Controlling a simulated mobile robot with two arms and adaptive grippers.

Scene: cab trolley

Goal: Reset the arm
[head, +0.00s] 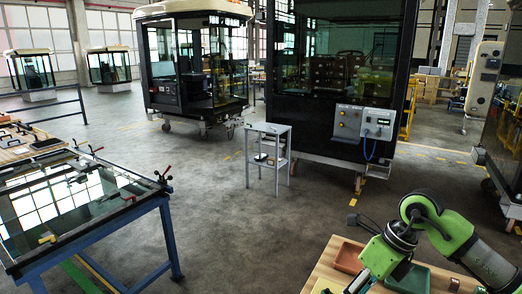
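My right arm (450,232), green and grey, comes in from the lower right and bends down over a wooden-topped bench (322,270). Its lower end runs toward the bottom edge of the picture, and I can make out no gripper fingers on it. My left arm and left gripper are not in view. Nothing can be seen held.
A red-brown bin (350,257) and a green bin (408,279) are on the bench by my arm. A blue-legged table (120,228) with a glass pane stands left. A small grey stand (268,140) is near a dark cab (335,85). The middle floor is clear.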

